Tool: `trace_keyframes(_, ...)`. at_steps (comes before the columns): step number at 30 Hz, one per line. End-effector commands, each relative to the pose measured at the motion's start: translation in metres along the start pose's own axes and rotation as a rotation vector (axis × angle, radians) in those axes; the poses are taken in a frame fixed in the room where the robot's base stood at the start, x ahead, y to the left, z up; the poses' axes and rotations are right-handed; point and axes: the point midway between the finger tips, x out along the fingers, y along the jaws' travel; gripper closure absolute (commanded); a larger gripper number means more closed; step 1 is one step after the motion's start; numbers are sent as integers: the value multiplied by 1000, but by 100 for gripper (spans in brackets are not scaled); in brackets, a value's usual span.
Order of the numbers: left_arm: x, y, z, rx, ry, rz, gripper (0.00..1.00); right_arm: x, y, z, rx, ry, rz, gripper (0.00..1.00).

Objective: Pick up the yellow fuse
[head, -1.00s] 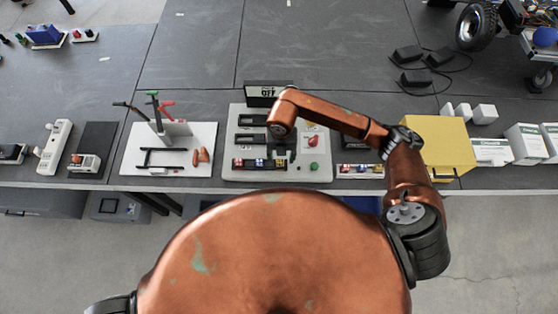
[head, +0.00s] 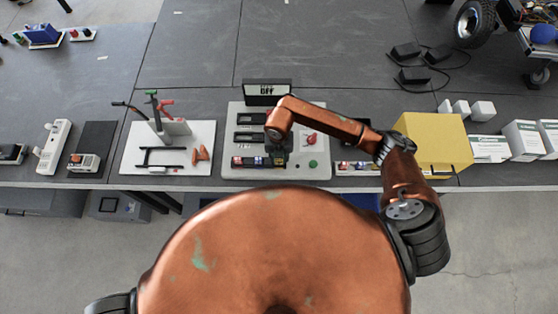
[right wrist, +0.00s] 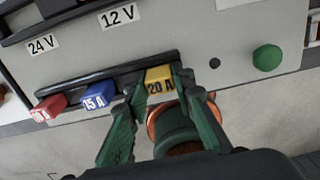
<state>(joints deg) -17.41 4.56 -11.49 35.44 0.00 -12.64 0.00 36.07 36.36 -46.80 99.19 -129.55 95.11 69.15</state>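The yellow fuse (right wrist: 159,80), marked 20 A, sits at the right end of a black fuse holder (right wrist: 100,82) in the right wrist view. A blue fuse (right wrist: 97,97) marked 15 A and a red fuse (right wrist: 48,110) are to its left. My right gripper (right wrist: 160,88) is open, with its green fingertips on either side of the yellow fuse; contact is not clear. In the head view the right gripper (head: 278,157) is over the front of the grey panel (head: 230,135), and my arm partly hides the fuses. My left gripper is out of view.
The panel has a green button (head: 313,163) and a red knob (head: 310,141) right of the gripper, and a display (head: 267,87) behind. A yellow box (head: 432,140) stands to the right. A white board with tools (head: 205,135) lies to the left.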

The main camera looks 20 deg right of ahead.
Motion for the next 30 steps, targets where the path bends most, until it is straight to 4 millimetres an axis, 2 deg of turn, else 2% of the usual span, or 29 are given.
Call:
trace_keyframes(6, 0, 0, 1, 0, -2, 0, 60, 0, 0, 0, 0, 0, 0, 94)
trace_keyframes(17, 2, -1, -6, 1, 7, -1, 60, -6, 0, 0, -1, -1, 1, 94)
trace_keyframes(23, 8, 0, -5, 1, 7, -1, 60, -32, 0, 1, -3, -4, 0, 94)
trace_keyframes(30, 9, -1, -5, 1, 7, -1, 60, -85, -22, -39, -5, -5, 1, 94)
